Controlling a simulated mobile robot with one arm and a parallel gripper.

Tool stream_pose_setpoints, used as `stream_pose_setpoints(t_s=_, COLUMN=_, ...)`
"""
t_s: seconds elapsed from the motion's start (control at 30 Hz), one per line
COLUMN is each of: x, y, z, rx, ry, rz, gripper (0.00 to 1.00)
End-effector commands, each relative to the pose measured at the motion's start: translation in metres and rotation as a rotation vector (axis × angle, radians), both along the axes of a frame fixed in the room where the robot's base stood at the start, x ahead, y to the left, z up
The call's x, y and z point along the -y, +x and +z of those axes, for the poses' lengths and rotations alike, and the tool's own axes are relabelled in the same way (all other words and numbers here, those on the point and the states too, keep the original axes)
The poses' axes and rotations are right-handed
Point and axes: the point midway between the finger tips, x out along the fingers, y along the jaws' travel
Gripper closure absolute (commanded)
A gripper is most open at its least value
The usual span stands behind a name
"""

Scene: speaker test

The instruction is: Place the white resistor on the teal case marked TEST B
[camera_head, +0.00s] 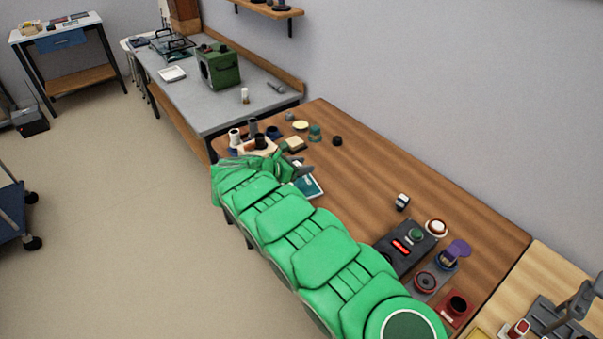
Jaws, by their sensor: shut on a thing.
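My green arm reaches from the bottom right to the far left end of the wooden table. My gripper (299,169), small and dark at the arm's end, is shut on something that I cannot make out. It is over or beside a flat teal and white thing (312,189), partly hidden by my arm. This may be the teal case, but no TEST B marking can be read. I cannot clearly pick out the white resistor; the gripper and arm hide part of this area.
Several small parts, among them a teal one (315,132) and a yellow disc (300,125), stand beyond my gripper. A black box with a red display (402,246) stands near the right end. The middle of the wooden table (365,175) is mostly clear. A wall runs behind.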

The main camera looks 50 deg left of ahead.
Motion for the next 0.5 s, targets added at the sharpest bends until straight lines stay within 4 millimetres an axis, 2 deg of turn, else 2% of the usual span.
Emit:
stream_pose_setpoints(t_s=0.13, x=-0.004, y=0.002, z=-0.009, rx=-0.001, ry=0.000, rz=-0.001, gripper=0.88)
stream_pose_setpoints(t_s=0.3, x=-0.003, y=0.002, z=-0.035, rx=-0.002, ry=-0.004, rz=-0.003, gripper=0.88)
stream_pose_setpoints(t_s=0.5, x=-0.003, y=0.003, z=-0.037, rx=0.000, ry=-0.002, rz=-0.002, gripper=0.88)
